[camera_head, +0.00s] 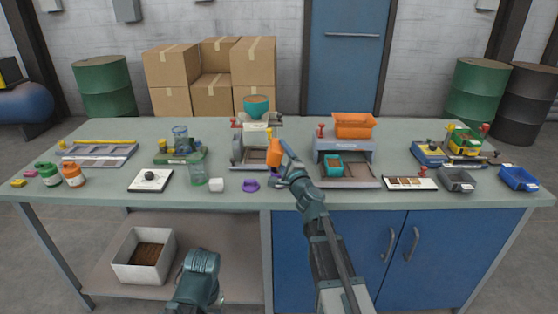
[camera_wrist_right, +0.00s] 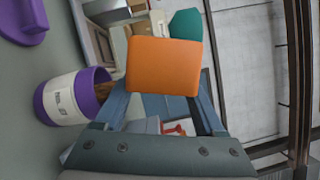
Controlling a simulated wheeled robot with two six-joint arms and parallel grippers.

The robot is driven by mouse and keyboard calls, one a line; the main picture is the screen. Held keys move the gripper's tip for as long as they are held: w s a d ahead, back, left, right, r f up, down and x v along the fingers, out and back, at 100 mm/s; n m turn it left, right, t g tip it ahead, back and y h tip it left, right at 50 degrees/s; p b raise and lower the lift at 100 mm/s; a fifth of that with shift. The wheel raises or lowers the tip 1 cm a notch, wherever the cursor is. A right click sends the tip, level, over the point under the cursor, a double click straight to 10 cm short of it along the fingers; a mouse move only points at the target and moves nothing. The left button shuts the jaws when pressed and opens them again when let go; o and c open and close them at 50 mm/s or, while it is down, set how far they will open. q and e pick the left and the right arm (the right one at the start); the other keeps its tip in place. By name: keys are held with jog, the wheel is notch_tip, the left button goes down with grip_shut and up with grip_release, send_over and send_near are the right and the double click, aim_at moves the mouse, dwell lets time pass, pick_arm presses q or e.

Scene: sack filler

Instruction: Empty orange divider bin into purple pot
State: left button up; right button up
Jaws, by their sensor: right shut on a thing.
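My right gripper (camera_head: 284,168) is shut on the orange divider bin (camera_head: 274,152) and holds it raised and tilted above the bench. In the right wrist view the bin (camera_wrist_right: 165,65) sits between the fingers (camera_wrist_right: 160,105); its inside is hidden. The purple pot (camera_wrist_right: 72,97), with a white label, stands on the bench beside and below the bin. Brown material shows inside its mouth. In the head view the pot (camera_head: 274,181) is small and partly hidden by the gripper. Only a teal part of my left arm shows at the lower edge; its gripper is out of view.
A machine with a teal bowl (camera_head: 256,106) stands behind the bin. A machine with an orange hopper (camera_head: 353,126) stands to the right. A tile tray (camera_head: 409,184) lies farther right.

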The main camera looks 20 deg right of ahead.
jog(key=m, duration=0.1)
jog(key=m+t+b, duration=0.1)
jog(key=m, duration=0.1)
jog(key=m+h+b, duration=0.1)
jog(key=shift+s+d+f+m+t, duration=0.1)
jog(key=shift+d+f+m+t, duration=0.15)
jog(key=shift+d+m+t, duration=0.1)
jog(key=shift+r, duration=0.1)
dwell(0.4)
notch_tip(320, 180, up, 3)
jog(key=n+g+p, duration=0.1)
jog(key=n+p, duration=0.1)
jog(key=n+g+y+p, duration=0.1)
jog(key=n+p, duration=0.2)
jog(key=shift+n+p, duration=0.55)
jog(key=shift+p, duration=0.15)
